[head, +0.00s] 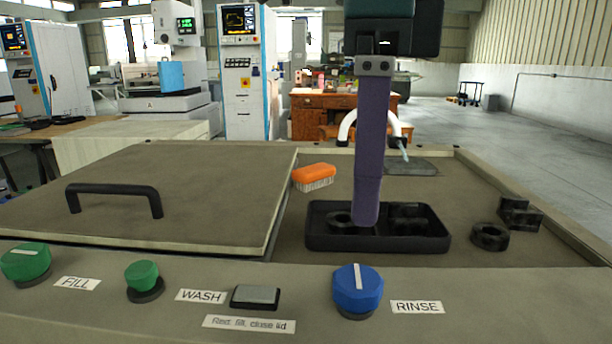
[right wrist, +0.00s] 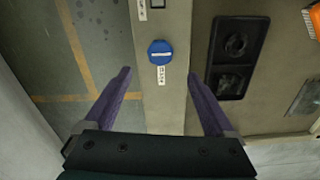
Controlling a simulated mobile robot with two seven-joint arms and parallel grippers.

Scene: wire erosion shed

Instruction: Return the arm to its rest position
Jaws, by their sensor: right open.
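My right gripper (head: 366,215) hangs from the top of the head view, its purple finger pointing down in front of the black tray (head: 318,243). In the right wrist view its two fingers (right wrist: 160,76) are wide apart with nothing held between them. The blue RINSE knob (head: 358,288) is on the front panel, its white mark pointing up; it also shows beyond the fingertips in the right wrist view (right wrist: 160,47). My left gripper is out of view.
A lid (head: 190,185) with a black handle (head: 113,190) lies at left. Green knobs (head: 142,275) and a grey button (head: 256,296) line the panel.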

